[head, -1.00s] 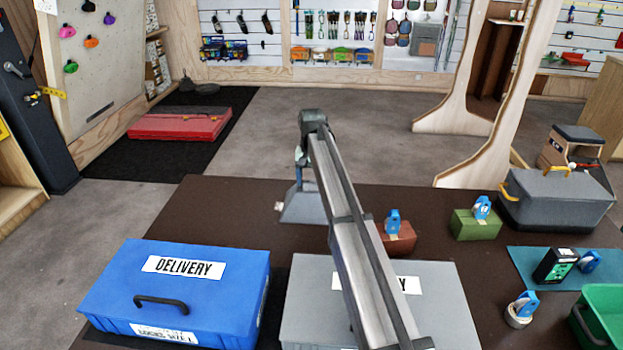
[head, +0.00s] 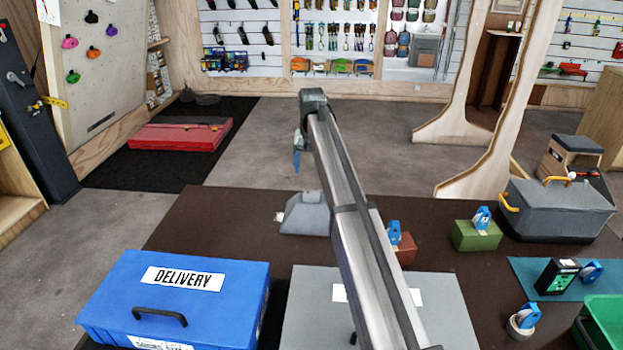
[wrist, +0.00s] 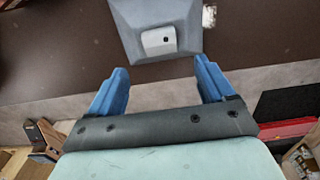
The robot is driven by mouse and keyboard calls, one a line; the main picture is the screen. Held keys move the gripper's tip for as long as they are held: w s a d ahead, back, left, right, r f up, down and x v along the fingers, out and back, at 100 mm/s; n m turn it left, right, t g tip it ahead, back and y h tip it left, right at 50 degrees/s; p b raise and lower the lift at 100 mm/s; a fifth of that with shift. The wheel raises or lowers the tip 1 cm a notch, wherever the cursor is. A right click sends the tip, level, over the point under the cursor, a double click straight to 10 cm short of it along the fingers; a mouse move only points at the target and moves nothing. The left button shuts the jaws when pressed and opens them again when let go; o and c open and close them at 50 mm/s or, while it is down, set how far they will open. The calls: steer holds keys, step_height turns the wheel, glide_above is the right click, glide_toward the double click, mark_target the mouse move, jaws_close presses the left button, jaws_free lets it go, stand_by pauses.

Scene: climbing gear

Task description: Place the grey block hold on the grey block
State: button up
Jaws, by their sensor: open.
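The grey block (head: 306,215) stands on the dark table near its far edge, partly behind my arm. It has sloping sides, and it also shows at the top of the wrist view (wrist: 130,18). My gripper (head: 297,160) is above the block in the head view. In the wrist view its blue fingers (wrist: 160,82) are spread and empty, apart from block and hold.
A blue delivery box (head: 110,300) and a grey box (head: 300,300) stand at the front. A red block (head: 405,250) and a green block (head: 475,237) carry blue items. A grey toolbox (head: 555,210) and green bin (head: 610,320) are at right.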

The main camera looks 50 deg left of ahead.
steer(key=shift+r, duration=1.55)
